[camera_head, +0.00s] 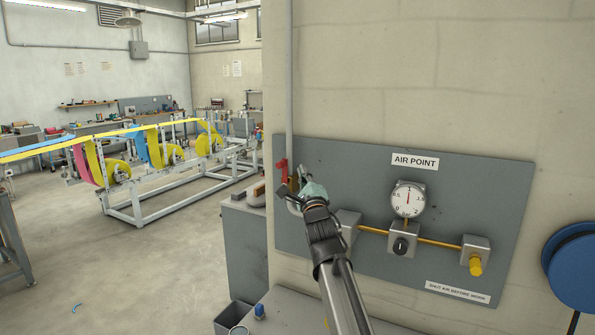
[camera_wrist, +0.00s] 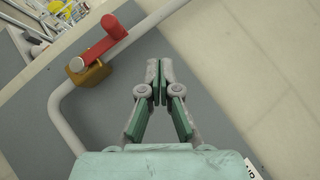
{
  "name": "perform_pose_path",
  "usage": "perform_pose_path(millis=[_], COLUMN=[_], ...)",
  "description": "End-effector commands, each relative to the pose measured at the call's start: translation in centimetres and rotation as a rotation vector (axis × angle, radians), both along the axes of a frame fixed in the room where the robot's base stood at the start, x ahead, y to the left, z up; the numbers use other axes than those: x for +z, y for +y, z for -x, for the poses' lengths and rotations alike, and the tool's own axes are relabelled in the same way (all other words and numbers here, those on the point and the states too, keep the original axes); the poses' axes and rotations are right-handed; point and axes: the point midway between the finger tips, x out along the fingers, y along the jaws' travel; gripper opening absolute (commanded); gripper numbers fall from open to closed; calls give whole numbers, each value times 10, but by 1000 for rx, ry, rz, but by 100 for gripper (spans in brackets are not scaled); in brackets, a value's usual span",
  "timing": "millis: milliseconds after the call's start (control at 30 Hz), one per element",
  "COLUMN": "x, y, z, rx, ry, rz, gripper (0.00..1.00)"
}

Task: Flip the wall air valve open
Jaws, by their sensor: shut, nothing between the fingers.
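The red valve lever (camera_head: 283,175) stands at the left edge of the grey wall panel, close to the upright pipe. In the wrist view the red lever (camera_wrist: 98,43) lies roughly along the pipe, with its end tab raised, above a brass valve body (camera_wrist: 90,74). My gripper (camera_head: 298,180) is in front of the panel, just right of the lever, and covers part of the valve in the head view. In the wrist view my gripper (camera_wrist: 160,70) has its fingertips together and empty. A clear gap shows between them and the lever.
The grey pipe (camera_wrist: 142,28) bends below the valve. A grey cabinet (camera_head: 245,255) stands at lower left. A blue reel (camera_head: 575,265) is at far right.

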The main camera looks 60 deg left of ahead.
Motion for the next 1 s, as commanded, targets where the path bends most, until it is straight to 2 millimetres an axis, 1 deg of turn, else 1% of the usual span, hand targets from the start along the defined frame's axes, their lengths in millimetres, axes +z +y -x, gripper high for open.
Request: perform_pose_path(millis=[33, 100, 200, 300, 433, 867, 933, 1000], x=[-2, -2, -1, -1, 0, 0, -3, -15], y=[-14, -25, -36, -44, -47, -47, -46, -44], z=[4, 7, 10, 11, 12, 12, 14, 18], rx=[-1, -1, -1, -2, -1, -1, -1, -2], ry=[-1, 0, 0, -1, 1, 1, -2, -11], rz=[-1, -1, -1, 1, 0, 0, 3, 15], gripper=[0, 0, 0, 0, 0, 0, 0, 0])
